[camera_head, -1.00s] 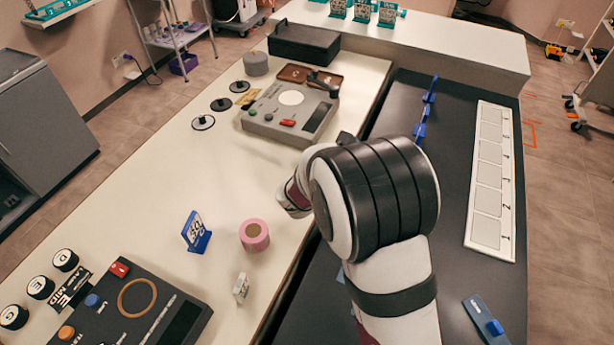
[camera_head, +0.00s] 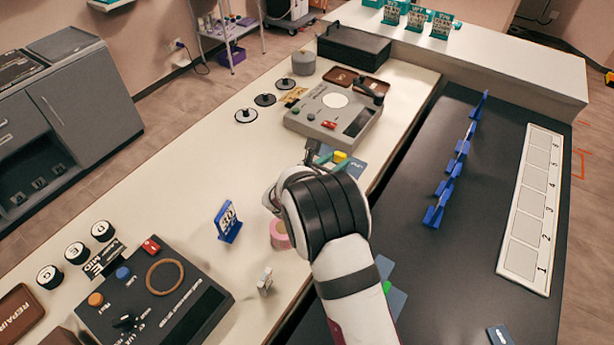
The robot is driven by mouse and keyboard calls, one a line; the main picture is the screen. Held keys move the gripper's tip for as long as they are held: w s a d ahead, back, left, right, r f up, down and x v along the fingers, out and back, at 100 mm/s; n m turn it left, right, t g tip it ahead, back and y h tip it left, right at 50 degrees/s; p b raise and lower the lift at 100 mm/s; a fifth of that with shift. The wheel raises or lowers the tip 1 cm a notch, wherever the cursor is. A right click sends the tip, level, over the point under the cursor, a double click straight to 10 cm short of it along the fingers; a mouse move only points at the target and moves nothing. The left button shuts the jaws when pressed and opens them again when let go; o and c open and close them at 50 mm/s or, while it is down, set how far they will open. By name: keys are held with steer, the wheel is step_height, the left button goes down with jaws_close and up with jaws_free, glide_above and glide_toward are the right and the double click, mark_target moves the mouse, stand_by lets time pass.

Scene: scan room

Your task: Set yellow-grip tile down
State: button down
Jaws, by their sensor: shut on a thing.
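The yellow-grip tile (camera_head: 352,169) is a blue-grey plate with a yellow block on it, just beyond my wrist near the right edge of the cream bench. My gripper (camera_head: 322,152) is shut on it, though my wrist partly hides the jaws and the contact. The tile appears just below the grey weighing device; I cannot tell whether it touches the bench. A white strip with numbered squares (camera_head: 530,205) lies on the dark bench to the right, and the squares I see look empty.
Blue stands (camera_head: 447,180) line the dark bench (camera_head: 500,140). A green-grip tile (camera_head: 396,300) lies partly behind my arm; another tile (camera_head: 500,335) is cut off at the bottom. The grey device (camera_head: 305,112), pink roll (camera_head: 280,236), blue stand (camera_head: 228,225) and control box (camera_head: 195,310) occupy the cream bench.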

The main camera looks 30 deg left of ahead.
steer(key=a+f, duration=0.1)
steer(key=a, duration=0.1)
steer(key=s+a+f, duration=0.1)
steer(key=a, duration=0.1)
steer(key=a+f, duration=0.2)
steer(key=shift+s+a, duration=0.15)
steer(key=shift+a, duration=0.05)
steer(key=shift+a+f, duration=0.15)
steer(key=shift+f, duration=0.95)
steer(key=shift+a+f, duration=0.1)
steer(key=shift+f, duration=0.95)
steer(key=shift+f, duration=0.1)
steer(key=c, duration=0.5)
jaws_free()
